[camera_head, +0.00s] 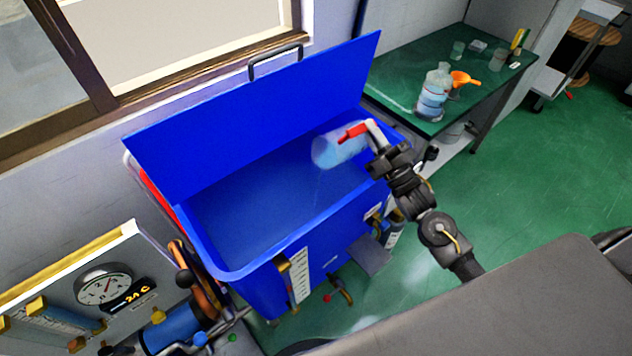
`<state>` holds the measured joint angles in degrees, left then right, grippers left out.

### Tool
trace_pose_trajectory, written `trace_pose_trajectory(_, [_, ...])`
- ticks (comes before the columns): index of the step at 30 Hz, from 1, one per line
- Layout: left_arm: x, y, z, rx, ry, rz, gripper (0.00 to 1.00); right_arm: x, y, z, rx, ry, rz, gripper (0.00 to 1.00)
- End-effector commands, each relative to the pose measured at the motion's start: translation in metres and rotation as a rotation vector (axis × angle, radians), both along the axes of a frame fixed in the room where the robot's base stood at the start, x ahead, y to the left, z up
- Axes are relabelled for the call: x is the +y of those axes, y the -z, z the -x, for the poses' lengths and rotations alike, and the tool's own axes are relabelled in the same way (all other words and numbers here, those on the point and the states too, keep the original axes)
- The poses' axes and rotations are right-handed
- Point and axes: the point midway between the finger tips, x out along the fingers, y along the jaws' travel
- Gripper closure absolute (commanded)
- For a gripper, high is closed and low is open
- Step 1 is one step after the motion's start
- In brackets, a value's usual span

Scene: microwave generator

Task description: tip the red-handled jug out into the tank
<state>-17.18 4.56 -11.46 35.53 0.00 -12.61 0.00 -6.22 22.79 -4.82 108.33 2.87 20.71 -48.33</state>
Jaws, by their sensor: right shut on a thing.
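The clear jug (331,151) with its red handle (352,132) is tilted on its side over the right part of the blue tank (228,271). Its mouth end faces left and a faint thin stream falls from it into the tank. The tank's blue lid (250,115) stands open at the back. My right gripper (376,143) is shut on the jug at its handle side, above the tank's right rim. The exact finger contact is small and hard to see. My left gripper does not show.
A green bench (400,72) behind on the right holds a large bottle (433,92), an orange funnel (463,79) and small containers. A panel with a dial gauge (103,287) stands at lower left. Pipes and valves surround the tank's front. Green floor is open at right.

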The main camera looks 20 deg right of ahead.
Motion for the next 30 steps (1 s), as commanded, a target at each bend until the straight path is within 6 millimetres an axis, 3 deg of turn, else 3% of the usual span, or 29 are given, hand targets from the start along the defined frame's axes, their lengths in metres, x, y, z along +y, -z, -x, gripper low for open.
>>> trace_pose_trajectory(30, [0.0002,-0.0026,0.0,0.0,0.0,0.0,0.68,0.01,-0.0088,0.005,-0.034,0.0,0.065,1.0])
